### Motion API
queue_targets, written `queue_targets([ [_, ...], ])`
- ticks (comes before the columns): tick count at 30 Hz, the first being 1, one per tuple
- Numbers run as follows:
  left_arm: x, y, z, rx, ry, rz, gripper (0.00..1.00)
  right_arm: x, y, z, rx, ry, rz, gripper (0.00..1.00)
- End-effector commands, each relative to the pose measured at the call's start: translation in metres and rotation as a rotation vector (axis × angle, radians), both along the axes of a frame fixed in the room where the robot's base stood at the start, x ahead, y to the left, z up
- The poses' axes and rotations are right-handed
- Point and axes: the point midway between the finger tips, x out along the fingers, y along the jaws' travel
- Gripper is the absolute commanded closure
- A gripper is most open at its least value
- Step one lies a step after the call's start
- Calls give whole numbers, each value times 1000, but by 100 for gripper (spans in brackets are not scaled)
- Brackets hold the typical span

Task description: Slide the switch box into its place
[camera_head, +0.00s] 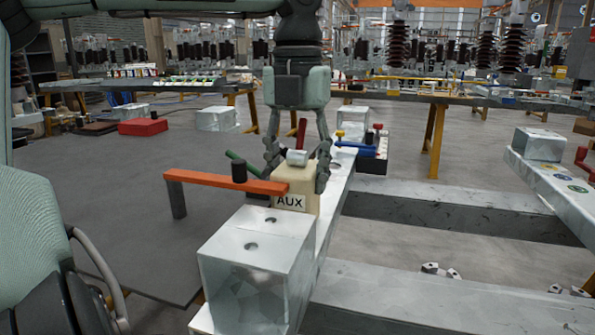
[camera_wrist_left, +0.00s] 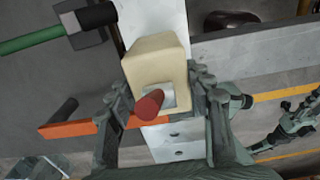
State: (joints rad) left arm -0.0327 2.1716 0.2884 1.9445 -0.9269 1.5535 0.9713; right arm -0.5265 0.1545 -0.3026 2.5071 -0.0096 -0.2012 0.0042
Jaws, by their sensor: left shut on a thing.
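The beige switch box (camera_head: 308,197), marked AUX, stands upright over the pale metal beam. My left gripper (camera_head: 297,178) reaches down from above and is shut on its two sides. In the left wrist view the box (camera_wrist_left: 157,62) lies between the fingers (camera_wrist_left: 163,95), with a red knob (camera_wrist_left: 150,104) on a pale plate on it. I cannot tell if its base touches the beam. Its seat is hidden. A grey-green arm end, apparently my right gripper (camera_wrist_left: 292,128), shows at the right of the wrist view; its jaws are unclear.
An orange bar (camera_head: 222,182) with a black knob runs close to the box's left side. A metal block (camera_head: 258,262) stands in front of it. A green-handled lever (camera_wrist_left: 40,38) is near it in the wrist view. The beam (camera_head: 341,190) continues behind, towards a blue part (camera_head: 354,149).

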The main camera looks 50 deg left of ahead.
Motion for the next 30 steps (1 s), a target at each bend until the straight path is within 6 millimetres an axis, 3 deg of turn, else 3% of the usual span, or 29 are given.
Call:
queue_targets([
  [27,0,0,0,0,-1,1,100,0,0,2,0,0,0,60],
  [28,0,0,0,0,-1,1,45,0,0,2,0,0,0,60],
  [30,0,0,0,0,-1,0,37,0,0,2,0,0,0,60],
])
